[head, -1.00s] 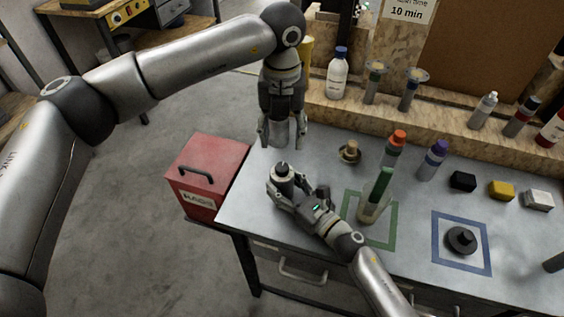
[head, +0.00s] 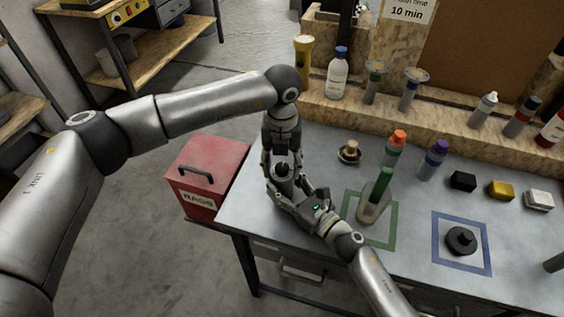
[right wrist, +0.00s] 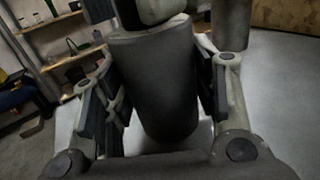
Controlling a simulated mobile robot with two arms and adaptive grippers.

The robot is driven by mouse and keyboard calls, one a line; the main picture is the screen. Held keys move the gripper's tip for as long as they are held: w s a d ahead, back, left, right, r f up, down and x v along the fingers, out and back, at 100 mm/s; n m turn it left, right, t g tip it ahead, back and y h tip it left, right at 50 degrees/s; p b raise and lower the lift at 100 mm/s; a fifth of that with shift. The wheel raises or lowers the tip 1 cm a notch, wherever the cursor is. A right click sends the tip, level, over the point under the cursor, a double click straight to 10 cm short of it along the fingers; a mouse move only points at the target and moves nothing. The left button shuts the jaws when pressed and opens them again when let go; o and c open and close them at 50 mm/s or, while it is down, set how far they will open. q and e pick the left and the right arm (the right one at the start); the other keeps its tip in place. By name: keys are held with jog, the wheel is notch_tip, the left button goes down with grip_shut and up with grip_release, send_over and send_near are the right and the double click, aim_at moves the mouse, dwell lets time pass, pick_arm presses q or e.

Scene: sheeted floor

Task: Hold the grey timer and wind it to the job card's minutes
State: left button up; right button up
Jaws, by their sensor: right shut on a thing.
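The grey timer (right wrist: 155,85) is a dark grey cylinder, upright between the fingers of my right gripper (right wrist: 160,110) in the right wrist view. In the head view my right gripper (head: 284,188) is shut on the timer above the left end of the bench, and its black top (head: 282,168) shows. My left gripper (head: 282,172) points down from above, its fingers apart on either side of the timer's top. Whether they touch it cannot be told. The job card (head: 408,12) on the back board reads "10 min"; its upper edge is cut off.
A dark round knobbed object (head: 461,240) sits in a blue square. A red rags bin (head: 207,175) is left of the bench (head: 330,265). Several bottles and small blocks line the back and right.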

pick_arm(q)
jog(key=c, duration=0.9)
jog(key=shift+m, duration=0.3)
jog(key=m, duration=1.1)
jog(key=o, duration=1)
jog(key=shift+o, duration=0.2)
